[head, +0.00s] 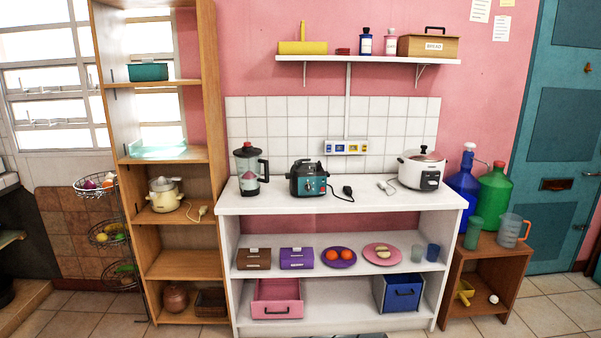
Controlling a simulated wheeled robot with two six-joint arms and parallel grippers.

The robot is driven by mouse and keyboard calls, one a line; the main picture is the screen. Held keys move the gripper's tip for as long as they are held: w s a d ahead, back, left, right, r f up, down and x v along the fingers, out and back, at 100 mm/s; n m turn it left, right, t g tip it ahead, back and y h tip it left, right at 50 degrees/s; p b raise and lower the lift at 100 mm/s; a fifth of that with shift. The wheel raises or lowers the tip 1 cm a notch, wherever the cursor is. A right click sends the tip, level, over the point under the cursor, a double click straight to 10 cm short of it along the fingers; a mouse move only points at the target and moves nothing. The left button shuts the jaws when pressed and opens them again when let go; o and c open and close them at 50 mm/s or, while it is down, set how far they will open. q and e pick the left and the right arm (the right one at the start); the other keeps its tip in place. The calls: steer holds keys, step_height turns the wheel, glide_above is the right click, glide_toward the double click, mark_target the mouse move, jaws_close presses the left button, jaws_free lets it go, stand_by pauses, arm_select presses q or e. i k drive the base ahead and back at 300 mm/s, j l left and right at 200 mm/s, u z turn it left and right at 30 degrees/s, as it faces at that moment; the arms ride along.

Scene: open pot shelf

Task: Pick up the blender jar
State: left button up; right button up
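The blender jar (247,168) stands upright on the left part of the white counter. Neither of my grippers shows in the head view, and nothing touches the jar.
A wooden shelf (213,110) rises close on the left. The white counter (370,204) is clear along its front.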

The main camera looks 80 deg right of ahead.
mark_target(248, 169)
steer(key=z, duration=2.2)
steer(key=i+j, duration=0.05)
